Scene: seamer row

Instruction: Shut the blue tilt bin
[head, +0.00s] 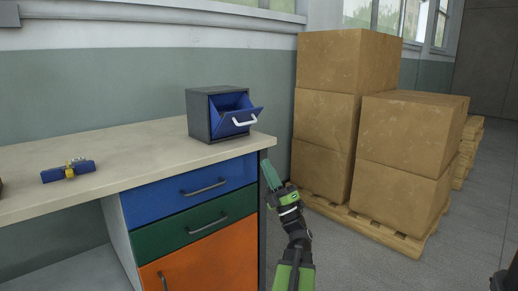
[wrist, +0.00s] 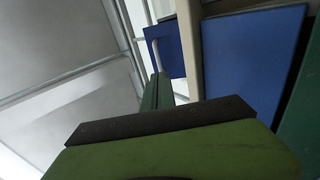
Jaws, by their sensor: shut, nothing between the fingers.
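The blue tilt bin (head: 236,117) is the tilted blue front of a dark grey box standing on the right end of the worktop. It leans outward at the top, open, with a white handle (head: 244,121) across its face. In the wrist view the blue bin front (wrist: 169,48) shows at the top, with its pale handle beside it. My gripper (head: 266,165) is shut and empty. It is below and to the right of the bin, beside the worktop's right end, and does not touch the bin. The fingers also show in the wrist view (wrist: 160,82).
The worktop (head: 120,165) sits over a blue drawer (head: 180,195), a green drawer (head: 175,240) and an orange door (head: 225,265). A small blue and yellow object (head: 67,171) lies at the left. Stacked cardboard boxes (head: 345,62) on pallets stand at the right.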

